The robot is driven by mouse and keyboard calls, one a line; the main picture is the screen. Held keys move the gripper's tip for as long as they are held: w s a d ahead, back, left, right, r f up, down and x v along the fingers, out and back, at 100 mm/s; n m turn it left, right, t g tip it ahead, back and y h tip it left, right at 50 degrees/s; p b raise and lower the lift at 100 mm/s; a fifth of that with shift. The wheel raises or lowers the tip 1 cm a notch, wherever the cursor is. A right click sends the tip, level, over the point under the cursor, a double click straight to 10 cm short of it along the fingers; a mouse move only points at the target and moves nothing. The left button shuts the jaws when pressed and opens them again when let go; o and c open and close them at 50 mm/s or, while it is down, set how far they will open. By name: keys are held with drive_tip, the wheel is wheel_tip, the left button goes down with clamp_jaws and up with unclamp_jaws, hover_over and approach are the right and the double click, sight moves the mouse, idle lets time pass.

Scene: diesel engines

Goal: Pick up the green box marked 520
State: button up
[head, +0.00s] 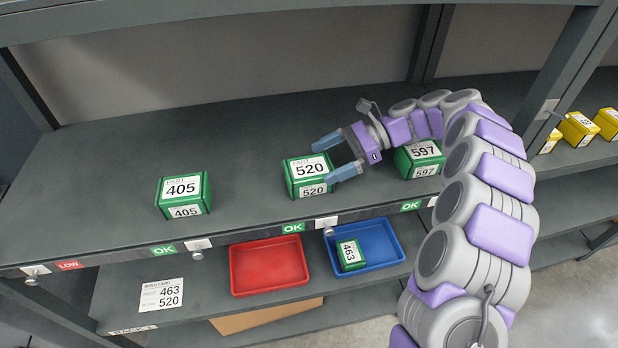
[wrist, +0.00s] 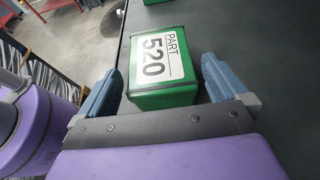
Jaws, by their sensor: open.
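The green box marked 520 (head: 308,176) stands upright on the upper shelf, between the 405 and 597 boxes. My gripper (head: 337,157) is at its right side in the head view, with its blue fingers apart. In the wrist view the 520 box (wrist: 163,62) lies ahead, between the two open fingers of my gripper (wrist: 158,82). One finger is on each side of it. The box still rests on the shelf. I cannot tell whether either finger touches it.
Green box 405 (head: 184,195) stands left and green box 597 (head: 419,158) stands close by, right of my gripper. Below are an empty red tray (head: 268,266) and a blue tray (head: 388,237) holding green box 463 (head: 350,255). A build card (head: 161,296) lists 463 and 520. Yellow boxes (head: 578,130) sit far right.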

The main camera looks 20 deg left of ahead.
sight(319, 165)
drive_tip(key=b+x, duration=0.2)
drive_tip(key=x, duration=0.2)
drive_tip(key=shift+s+a+f, duration=0.15)
drive_tip(key=shift+a+f, duration=0.1)
drive_tip(key=shift+s+a+f, duration=0.1)
drive_tip(key=shift+s+a, duration=0.05)
drive_tip(key=shift+a, duration=0.2)
drive_tip(key=shift+d, duration=0.1)
drive_tip(key=c, duration=1.2)
